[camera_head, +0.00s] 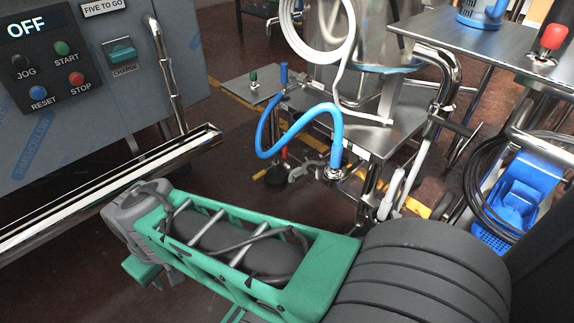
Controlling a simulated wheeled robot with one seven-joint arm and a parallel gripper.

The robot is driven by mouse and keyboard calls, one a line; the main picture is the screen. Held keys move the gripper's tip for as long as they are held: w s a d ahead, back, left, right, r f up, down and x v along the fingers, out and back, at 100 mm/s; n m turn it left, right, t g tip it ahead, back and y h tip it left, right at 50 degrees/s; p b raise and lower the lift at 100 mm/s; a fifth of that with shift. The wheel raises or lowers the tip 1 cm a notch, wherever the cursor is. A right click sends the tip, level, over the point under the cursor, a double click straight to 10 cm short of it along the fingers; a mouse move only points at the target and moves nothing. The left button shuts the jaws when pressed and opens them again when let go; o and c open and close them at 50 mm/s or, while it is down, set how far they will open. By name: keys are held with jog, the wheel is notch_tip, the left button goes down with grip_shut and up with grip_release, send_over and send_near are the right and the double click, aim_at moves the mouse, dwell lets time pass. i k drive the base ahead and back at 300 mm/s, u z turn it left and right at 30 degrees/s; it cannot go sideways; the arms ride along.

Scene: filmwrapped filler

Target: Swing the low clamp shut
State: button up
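A blue hose (333,125) loops down in front of the steel stand and ends at a small metal fitting (336,173) below the stand's plate. A small grey metal piece (302,171), which looks like part of a low clamp, sticks out to the left of this fitting. It is too small to tell how far the clamp is open. My green and grey arm lies across the foreground, with its grey end (130,207) at the lower left, well apart from the clamp. My gripper's fingers cannot be made out there.
A control cabinet (95,145) with buttons and a steel rail (110,190) stands at the left. A steel table (470,50) and a blue holder (518,195) with black cable are at the right. Brown floor (235,150) lies open between cabinet and stand.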

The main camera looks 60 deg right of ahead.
aim_at(299, 173)
jog(key=i, duration=1.4)
jog(key=z, duration=3.5)
